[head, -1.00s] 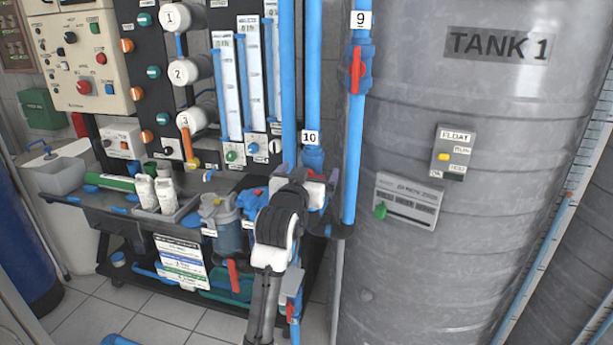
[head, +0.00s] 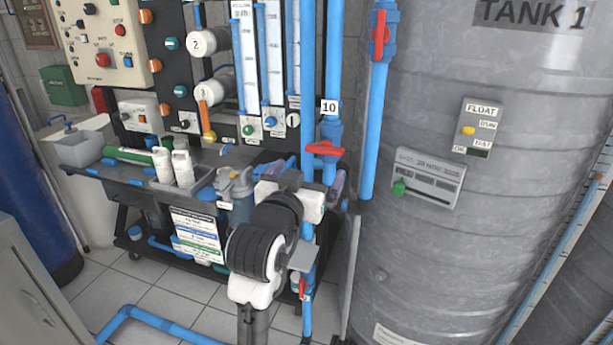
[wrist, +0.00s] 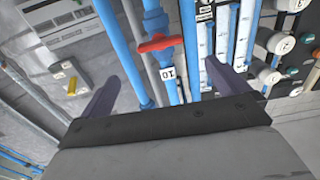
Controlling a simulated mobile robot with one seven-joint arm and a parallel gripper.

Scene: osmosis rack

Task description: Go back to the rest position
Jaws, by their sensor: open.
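My gripper (head: 305,176) is in front of the rack's blue pipes, just below the valve with the red handle (head: 325,149) under label 10. In the wrist view my gripper (wrist: 162,72) shows two dark purple fingers spread wide with nothing between them. Beyond the fingers are the red handle (wrist: 160,43) and the label 10 (wrist: 168,73). The handle lies crosswise to its pipe and looks clear of the fingers. My forearm and wrist hide part of the rack's lower right.
The grey tank (head: 440,250) stands close on the right, with a float box (head: 475,130) on it. White bottles (head: 182,168) stand on the rack's shelf. Another red valve (head: 381,35) is higher up. A blue pipe (head: 150,318) runs along the tiled floor.

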